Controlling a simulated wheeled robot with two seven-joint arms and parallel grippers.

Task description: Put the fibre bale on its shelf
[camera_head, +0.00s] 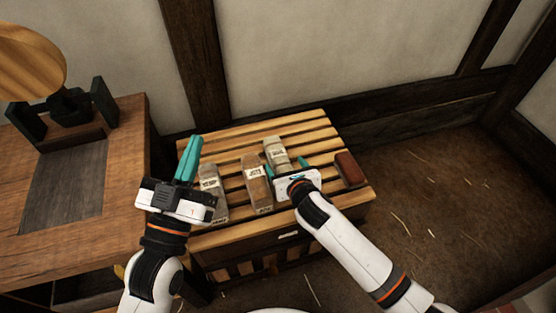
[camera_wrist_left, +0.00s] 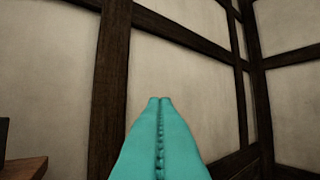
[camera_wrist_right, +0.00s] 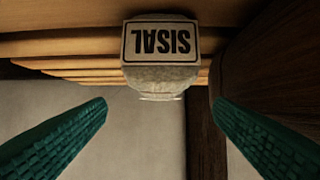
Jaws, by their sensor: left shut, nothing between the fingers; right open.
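Three labelled fibre bales lie on a slatted wooden rack (camera_head: 230,163): a grey one (camera_head: 212,190) on the left, a brown one (camera_head: 257,186) in the middle, and a pale one (camera_head: 275,147) further back. The right wrist view shows a pale bale (camera_wrist_right: 160,78) marked SISAL, upside down in the picture. My right gripper (camera_head: 287,165) is open by the pale bale, whose near end it partly hides. In its wrist view the bale is centred beyond the spread fingertips (camera_wrist_right: 160,106), apart from them. My left gripper (camera_head: 188,158) is shut and empty, left of the grey bale; its closed fingers (camera_wrist_left: 160,100) point at the wall.
A dark red block (camera_head: 349,168) lies at the rack's right end. A wooden bench (camera_head: 120,205) with a dark fixture and round wooden piece (camera_head: 30,62) stands left. A timbered wall (camera_head: 300,50) is behind. The floor (camera_head: 440,190) at right is open, with scattered straw.

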